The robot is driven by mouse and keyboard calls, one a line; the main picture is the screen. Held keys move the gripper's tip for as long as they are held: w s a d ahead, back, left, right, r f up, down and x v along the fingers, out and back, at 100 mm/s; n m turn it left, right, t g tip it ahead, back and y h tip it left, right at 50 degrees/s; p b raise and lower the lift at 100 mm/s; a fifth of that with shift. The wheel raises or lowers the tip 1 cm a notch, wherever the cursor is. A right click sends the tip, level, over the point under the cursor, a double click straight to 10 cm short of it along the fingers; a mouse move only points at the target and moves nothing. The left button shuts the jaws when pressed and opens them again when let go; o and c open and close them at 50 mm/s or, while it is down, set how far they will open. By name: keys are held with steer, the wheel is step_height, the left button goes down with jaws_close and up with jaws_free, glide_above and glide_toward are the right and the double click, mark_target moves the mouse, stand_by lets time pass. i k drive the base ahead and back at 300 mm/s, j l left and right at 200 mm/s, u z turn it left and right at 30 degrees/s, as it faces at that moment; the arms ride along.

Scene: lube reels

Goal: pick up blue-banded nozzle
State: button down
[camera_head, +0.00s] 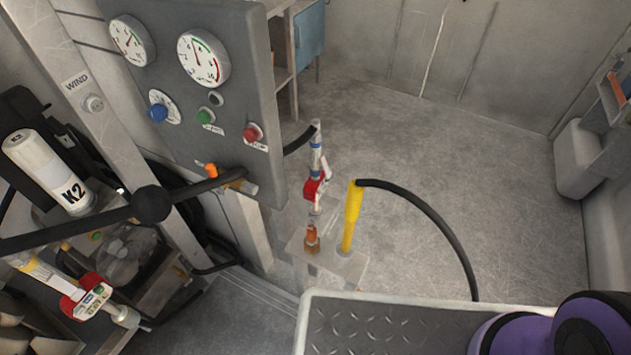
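The blue-banded nozzle (316,162) stands upright near the middle of the view, with pale blue bands on its grey body and a red trigger part. Its lower end, orange-brown, sits at a small grey holder plate (345,268). A black hose runs from its top to the left, behind the gauge panel. My gripper is not in view; only purple and black links of my arm show at the lower right, apart from the nozzle.
A yellow nozzle (351,218) stands close right of it, its black hose (440,225) arching right. The gauge panel (168,95) is near on the left. Another red-bodied nozzle (88,298) hangs lower left. Floor (450,150) behind is clear.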

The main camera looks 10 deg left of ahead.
mark_target(317, 179)
steer(key=u, duration=1.25)
steer(key=i+l+u, duration=0.1)
steer(key=l, duration=0.55)
steer(key=i+l+u, duration=0.15)
steer(key=l, duration=0.45)
steer(key=i+l+u, duration=0.1)
steer(key=l, duration=0.55)
steer(key=k+l+u, duration=0.15)
steer(key=i+l, duration=0.05)
steer(key=l, duration=0.05)
